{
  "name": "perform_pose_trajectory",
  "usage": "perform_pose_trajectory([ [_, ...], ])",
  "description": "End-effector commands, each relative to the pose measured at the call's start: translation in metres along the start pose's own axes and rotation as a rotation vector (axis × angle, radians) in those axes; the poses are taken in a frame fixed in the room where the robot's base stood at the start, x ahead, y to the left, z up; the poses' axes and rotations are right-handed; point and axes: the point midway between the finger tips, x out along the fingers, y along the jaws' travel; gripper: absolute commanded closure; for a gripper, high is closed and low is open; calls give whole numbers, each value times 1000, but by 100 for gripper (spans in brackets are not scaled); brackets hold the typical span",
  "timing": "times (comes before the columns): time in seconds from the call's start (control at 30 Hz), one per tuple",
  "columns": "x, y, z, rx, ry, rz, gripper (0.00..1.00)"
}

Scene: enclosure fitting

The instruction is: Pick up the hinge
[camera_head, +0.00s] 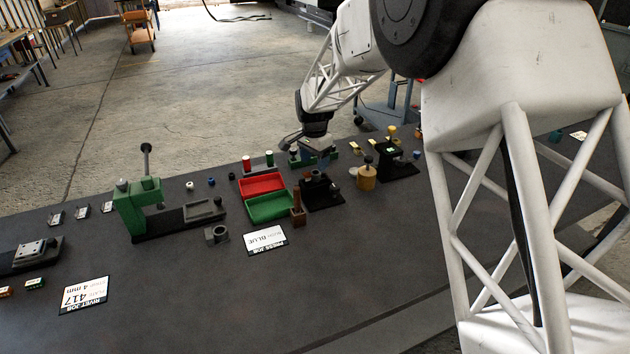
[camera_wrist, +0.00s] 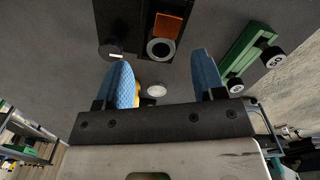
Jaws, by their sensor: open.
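I cannot tell for certain which piece is the hinge. Small grey metal pieces (camera_head: 82,213) lie in a row at the left of the table in the head view and may be hinges. They are too small to make out. My gripper (camera_head: 306,145) is far to their right, low over the back of the table. In the wrist view my gripper (camera_wrist: 164,78) has its two blue fingers spread, with nothing held between them. A small pale disc (camera_wrist: 157,90) shows between the fingers, and a yellow thing is partly hidden behind the left finger.
A black fixture with an orange block (camera_wrist: 168,27) and a grey ring (camera_wrist: 160,50) lies ahead of the fingers. A green piece with black knobs (camera_wrist: 248,52) is at right. Red (camera_head: 262,185) and green (camera_head: 270,206) trays and a green press (camera_head: 140,205) stand left of my gripper.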

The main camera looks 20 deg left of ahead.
Motion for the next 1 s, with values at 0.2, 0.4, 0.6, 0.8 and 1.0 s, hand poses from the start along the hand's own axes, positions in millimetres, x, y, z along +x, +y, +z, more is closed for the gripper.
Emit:
perform_pose_trajectory([
  [0.2,9,0,-1,0,-1,1,37],
  [0.4,31,0,-4,0,-1,2,37],
  [0.6,48,0,-4,0,0,0,37],
  [0.8,52,0,-4,0,0,-1,37],
  [1.0,52,0,-4,0,0,0,37],
])
